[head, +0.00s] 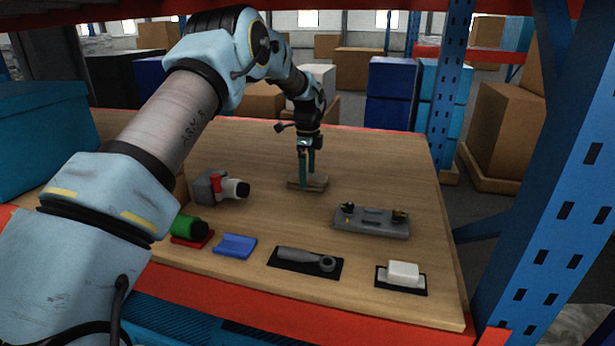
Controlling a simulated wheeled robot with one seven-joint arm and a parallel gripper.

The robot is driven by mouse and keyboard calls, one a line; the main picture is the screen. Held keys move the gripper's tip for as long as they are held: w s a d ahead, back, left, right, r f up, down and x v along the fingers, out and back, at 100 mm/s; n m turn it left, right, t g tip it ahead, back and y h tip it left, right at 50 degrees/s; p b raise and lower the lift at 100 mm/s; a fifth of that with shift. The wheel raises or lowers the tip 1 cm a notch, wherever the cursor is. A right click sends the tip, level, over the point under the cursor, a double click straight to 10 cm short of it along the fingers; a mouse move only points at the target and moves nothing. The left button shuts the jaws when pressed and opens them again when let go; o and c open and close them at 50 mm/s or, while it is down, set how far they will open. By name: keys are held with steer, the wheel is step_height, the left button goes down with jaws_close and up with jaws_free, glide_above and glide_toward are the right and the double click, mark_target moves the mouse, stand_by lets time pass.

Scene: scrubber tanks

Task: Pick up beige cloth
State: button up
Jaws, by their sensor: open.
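A small flat beige piece (318,182), which looks like the folded cloth, lies on the wooden table (390,165) near its middle. My gripper (307,178) points straight down over it, with its greenish fingers reaching to the cloth's level. The fingers are open and stand at the cloth, covering part of it. From this view I cannot tell whether both fingers straddle it or whether they touch it.
A grey and red device with a white end (220,188) stands left. A grey plate with fittings (372,220) is right.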

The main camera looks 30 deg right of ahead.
mark_target(308, 177)
steer(key=shift+f, duration=0.15)
steer(key=c, duration=1.1)
step_height(308, 177, up, 10)
steer(key=b, duration=0.3)
steer(key=shift+b, duration=0.3)
steer(key=o, duration=0.8)
steer(key=c, duration=0.6)
